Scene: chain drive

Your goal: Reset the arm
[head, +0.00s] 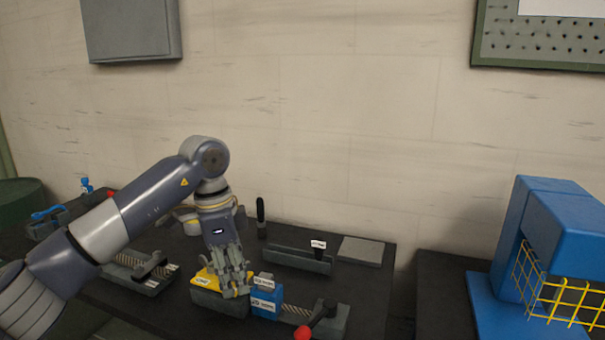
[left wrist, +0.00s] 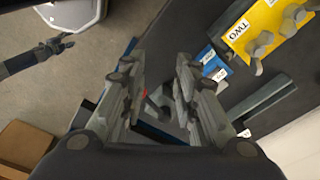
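My left arm comes in from the left in the head view. Its gripper (head: 237,290) points down over the dark bench, in front of a yellow block (head: 205,279) and beside a blue block (head: 266,300). In the left wrist view the two fingers of my left gripper (left wrist: 160,88) stand apart with nothing held between them. A yellow plate marked TWO (left wrist: 268,30) and the blue block (left wrist: 212,62) lie to their right. What seems to be my right gripper (left wrist: 52,47) shows small at the upper left of the left wrist view; its fingers are unclear.
A red knob (head: 303,332) on a black lever stands at the bench front. A long grey tray (head: 290,260) and a flat grey plate (head: 361,251) lie behind. A blue machine with a yellow cage (head: 560,285) stands at right. A gap separates the benches.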

